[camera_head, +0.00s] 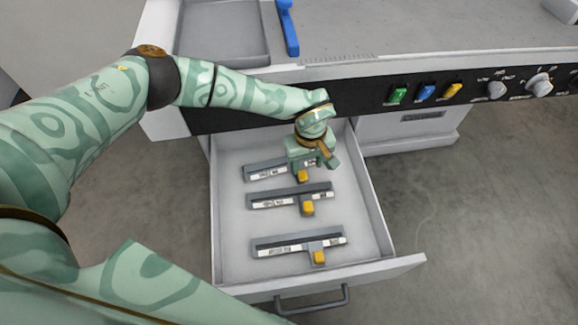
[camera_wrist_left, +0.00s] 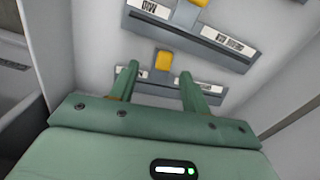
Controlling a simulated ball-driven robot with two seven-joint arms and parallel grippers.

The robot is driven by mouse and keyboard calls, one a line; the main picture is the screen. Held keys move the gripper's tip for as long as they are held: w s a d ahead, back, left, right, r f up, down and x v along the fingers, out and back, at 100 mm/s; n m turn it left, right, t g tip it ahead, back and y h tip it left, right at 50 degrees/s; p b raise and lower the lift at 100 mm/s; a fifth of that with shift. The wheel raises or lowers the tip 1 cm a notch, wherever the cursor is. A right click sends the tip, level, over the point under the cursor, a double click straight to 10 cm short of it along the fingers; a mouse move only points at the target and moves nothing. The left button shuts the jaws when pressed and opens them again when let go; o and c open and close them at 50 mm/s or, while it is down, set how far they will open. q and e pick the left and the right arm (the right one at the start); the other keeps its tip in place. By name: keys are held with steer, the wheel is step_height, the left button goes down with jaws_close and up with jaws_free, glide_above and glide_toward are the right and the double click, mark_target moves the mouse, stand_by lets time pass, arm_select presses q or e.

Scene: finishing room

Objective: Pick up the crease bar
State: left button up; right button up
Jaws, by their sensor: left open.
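Three grey crease bars with white labels and yellow tabs lie in the open drawer: a back bar (camera_head: 262,171), a middle bar (camera_head: 275,201) and a front bar (camera_head: 280,246). My left gripper (camera_head: 315,164) is open above the right part of the back bar and hides some of it. In the left wrist view the open fingers (camera_wrist_left: 157,76) point at the back bar, whose yellow tab (camera_wrist_left: 163,60) shows between the fingertips. The middle bar (camera_wrist_left: 226,43) lies beyond it. No bar is visibly held. My right gripper is not in view.
The drawer (camera_head: 384,232) has low pale walls and a handle (camera_head: 312,299) at its front. Above it is a black panel with green, blue and yellow switches (camera_head: 426,92) and knobs (camera_head: 497,90). A blue-handled tool (camera_head: 289,30) lies on the bench top.

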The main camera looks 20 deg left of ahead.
mark_target(303, 174)
arm_select(q)
steer(key=f+b, duration=0.1)
steer(key=f, duration=0.1)
steer(key=a+f+b, duration=0.1)
steer(key=f, duration=0.1)
steer(key=shift+s+f, duration=0.15)
steer(key=shift+f, duration=0.45)
steer(key=shift+r, duration=0.15)
jaws_close()
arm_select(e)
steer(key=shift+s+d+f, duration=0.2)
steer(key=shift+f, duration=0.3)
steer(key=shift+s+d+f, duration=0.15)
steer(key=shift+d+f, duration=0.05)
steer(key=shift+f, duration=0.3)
